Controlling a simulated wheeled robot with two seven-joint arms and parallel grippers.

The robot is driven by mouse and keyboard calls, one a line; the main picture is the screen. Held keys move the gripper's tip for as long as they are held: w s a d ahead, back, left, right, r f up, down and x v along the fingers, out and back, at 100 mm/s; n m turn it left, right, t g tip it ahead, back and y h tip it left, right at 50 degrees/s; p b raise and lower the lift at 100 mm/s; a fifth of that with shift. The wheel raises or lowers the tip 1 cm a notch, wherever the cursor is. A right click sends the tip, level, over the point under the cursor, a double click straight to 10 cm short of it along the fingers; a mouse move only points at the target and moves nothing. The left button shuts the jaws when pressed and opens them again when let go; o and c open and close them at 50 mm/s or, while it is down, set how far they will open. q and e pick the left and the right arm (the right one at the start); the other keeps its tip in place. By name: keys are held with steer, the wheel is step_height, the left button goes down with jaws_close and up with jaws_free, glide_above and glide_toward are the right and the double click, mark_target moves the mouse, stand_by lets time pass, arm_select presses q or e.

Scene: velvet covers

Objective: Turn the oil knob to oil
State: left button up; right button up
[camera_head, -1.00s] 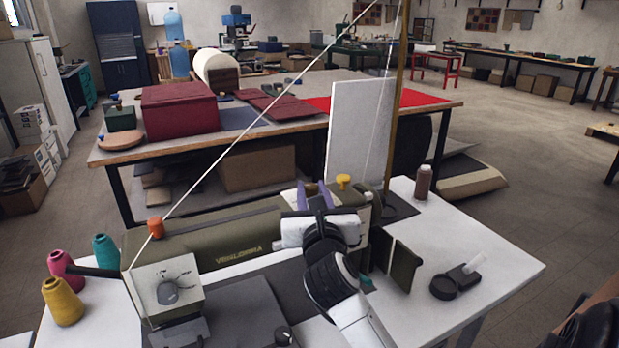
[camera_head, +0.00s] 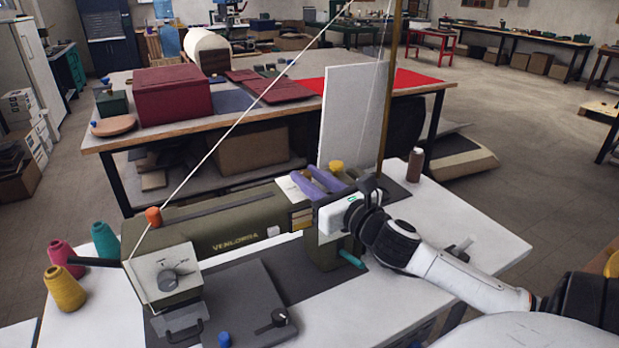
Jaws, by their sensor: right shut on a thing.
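The olive-green sewing machine (camera_head: 215,231) stands on the white table. My right gripper (camera_head: 305,175) is over the right end of its top, with its two purple fingers pointing up and left. They are shut on a small part there, apparently the oil knob, which the fingers hide. No oil marking is legible. A yellow knob (camera_head: 337,166) stands just behind the fingers. A grey dial (camera_head: 168,281) is on the machine's front left block, and a black knob with a white pointer (camera_head: 279,317) is on the lower plate. My left gripper is not in view.
Thread cones, including a yellow one (camera_head: 65,288), stand at the left. A brown spool (camera_head: 415,165) stands at the right beyond my forearm. A thin post (camera_head: 391,95) and a taut white thread rise near the gripper. A tall white panel (camera_head: 352,115) stands behind.

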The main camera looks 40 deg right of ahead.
stand_by(0.3)
steer(key=o, duration=1.1)
steer(key=shift+c, duration=0.2)
steer(key=shift+s, duration=0.1)
steer(key=s+a, duration=0.1)
steer(key=s, duration=0.9)
steer(key=shift+a, duration=0.4)
